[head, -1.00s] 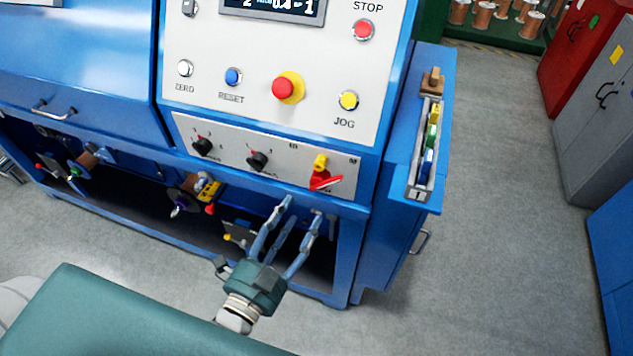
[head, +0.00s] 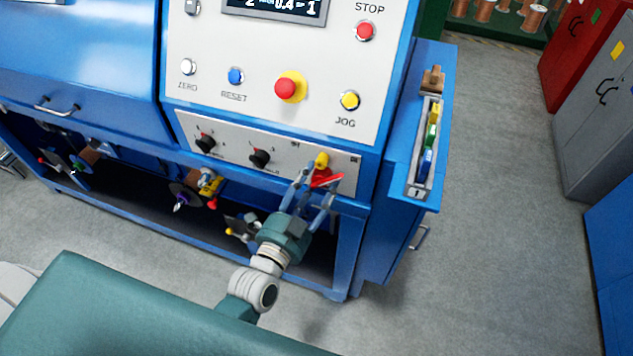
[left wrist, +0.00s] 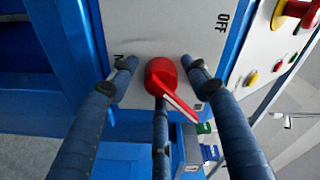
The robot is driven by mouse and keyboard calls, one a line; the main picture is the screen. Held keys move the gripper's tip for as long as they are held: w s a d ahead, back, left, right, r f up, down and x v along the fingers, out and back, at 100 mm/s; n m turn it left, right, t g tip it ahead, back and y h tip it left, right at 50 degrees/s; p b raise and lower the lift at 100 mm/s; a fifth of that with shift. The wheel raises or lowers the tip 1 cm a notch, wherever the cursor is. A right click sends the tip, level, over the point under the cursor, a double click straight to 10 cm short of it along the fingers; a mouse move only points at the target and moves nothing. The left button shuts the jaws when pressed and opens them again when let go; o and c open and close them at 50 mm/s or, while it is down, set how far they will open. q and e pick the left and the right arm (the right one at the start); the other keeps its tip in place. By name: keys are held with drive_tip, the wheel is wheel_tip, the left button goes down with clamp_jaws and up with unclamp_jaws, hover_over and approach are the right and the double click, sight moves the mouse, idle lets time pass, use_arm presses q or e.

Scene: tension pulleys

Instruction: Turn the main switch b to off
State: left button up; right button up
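The main switch is a red rotary knob with a lever handle (head: 326,179), at the right end of the lower white panel. A yellow part (head: 321,160) sits just above it in the head view. In the left wrist view the red knob (left wrist: 162,74) is near the middle, its handle slanting down to the right, away from the printed OFF label (left wrist: 222,22). My left gripper (head: 314,180) is at the switch; in the wrist view its open fingers (left wrist: 160,66) stand on both sides of the knob, with a third finger below. Gaps show beside the knob; contact is unclear.
Two black selector knobs (head: 259,158) sit left of the switch. Above are a red mushroom button (head: 286,88) and a yellow JOG button (head: 350,100). A blue side shelf with a small tray (head: 418,188) juts out at the right. The floor beyond is clear.

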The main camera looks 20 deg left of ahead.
use_arm(q)
clamp_jaws()
drive_tip(key=shift+n, duration=0.3)
use_arm(e)
drive_tip(key=shift+a, duration=0.2)
use_arm(q)
drive_tip(key=shift+n, duration=0.5)
drive_tip(key=n+p, duration=0.1)
drive_tip(key=n, duration=0.4)
drive_tip(key=shift+f+t, duration=0.15)
drive_tip(key=shift+t, duration=0.15)
drive_tip(key=n, duration=0.5)
drive_tip(key=shift+d+f+y, duration=0.1)
drive_tip(key=shift+y, duration=0.2)
drive_tip(key=n, duration=0.5)
drive_tip(key=shift+s+d+f+n+t+y+p, duration=0.1)
drive_tip(key=shift+d+n+t+y+p, duration=0.05)
drive_tip(key=shift+n+t+y+p, duration=0.2)
use_arm(e)
drive_tip(key=shift+d+r, duration=0.1)
drive_tip(key=shift+r, duration=0.7)
use_arm(q)
drive_tip(key=shift+f, duration=0.1)
